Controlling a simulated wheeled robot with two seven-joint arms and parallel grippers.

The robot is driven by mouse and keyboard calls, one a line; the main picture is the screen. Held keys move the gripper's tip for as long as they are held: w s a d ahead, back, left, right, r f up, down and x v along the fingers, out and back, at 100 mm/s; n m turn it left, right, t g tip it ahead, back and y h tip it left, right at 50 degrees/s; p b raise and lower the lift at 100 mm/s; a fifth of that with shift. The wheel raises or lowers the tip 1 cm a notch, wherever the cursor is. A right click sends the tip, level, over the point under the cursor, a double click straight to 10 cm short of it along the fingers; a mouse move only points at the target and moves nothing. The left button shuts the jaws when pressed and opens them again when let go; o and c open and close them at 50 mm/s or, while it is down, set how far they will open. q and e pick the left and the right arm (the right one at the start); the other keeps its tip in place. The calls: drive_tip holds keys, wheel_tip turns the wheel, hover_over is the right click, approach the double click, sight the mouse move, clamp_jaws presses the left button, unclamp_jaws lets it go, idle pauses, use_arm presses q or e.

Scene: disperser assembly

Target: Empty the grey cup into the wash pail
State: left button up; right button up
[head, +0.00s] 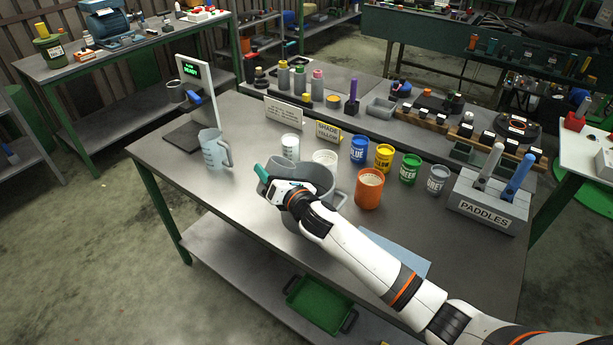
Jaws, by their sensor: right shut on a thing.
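My right gripper (265,180) is at the middle of the front table, with its teal fingertip to the left and its wrist over the grey vessels. It is shut on the grey cup, which is mostly hidden behind the gripper and hard to tell from the pail. A wide grey pail (322,178) with a loop handle at its right stands just behind and below the gripper. The wrist covers much of it, so its contents and the cup's tilt cannot be told. My left gripper is not in view.
A clear jug (213,150) stands left, near a dark scale (188,138). An orange pot (369,188) of pale liquid stands right of the pail. Behind are blue (359,150), yellow (384,157) and green (409,169) tins. A PADDLES holder (487,208) is at right.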

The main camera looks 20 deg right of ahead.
sight(285, 163)
drive_tip(key=shift+w+d+r+m+p, duration=0.15)
drive_tip(key=shift+d+r+m+p, duration=0.2)
drive_tip(key=shift+m, duration=0.15)
drive_tip(key=shift+r+m, duration=0.15)
drive_tip(key=shift+m, duration=0.35)
drive_tip(key=shift+d+r+m+p, duration=0.15)
drive_tip(key=shift+m+p, duration=0.15)
drive_tip(key=shift+p, duration=0.05)
drive_tip(key=shift+f+m+g+b, duration=0.25)
drive_tip(key=shift+f+m, duration=0.15)
drive_tip(key=shift+m, duration=0.35)
drive_tip(key=shift+f+m+g+b, duration=0.15)
drive_tip(key=shift+f+m+b, duration=0.15)
drive_tip(key=shift+m, duration=0.45)
drive_tip(key=shift+w+r+m+y, duration=0.1)
drive_tip(key=shift+r+m+y, duration=0.35)
drive_tip(key=shift+m, duration=0.35)
idle(0.9)
drive_tip(key=shift+w+d+r+m, duration=0.15)
drive_tip(key=shift+w+d+m, duration=0.05)
drive_tip(key=shift+d+m, duration=0.2)
drive_tip(key=shift+w+d+r+m, duration=0.15)
drive_tip(key=shift+d+m, duration=0.15)
drive_tip(key=shift+d, duration=0.2)
idle(0.6)
drive_tip(key=shift+w+d+f+m+y+b, duration=0.15)
drive_tip(key=shift+f+m+y+b, duration=0.1)
drive_tip(key=shift+f+m+b, duration=0.4)
idle(0.7)
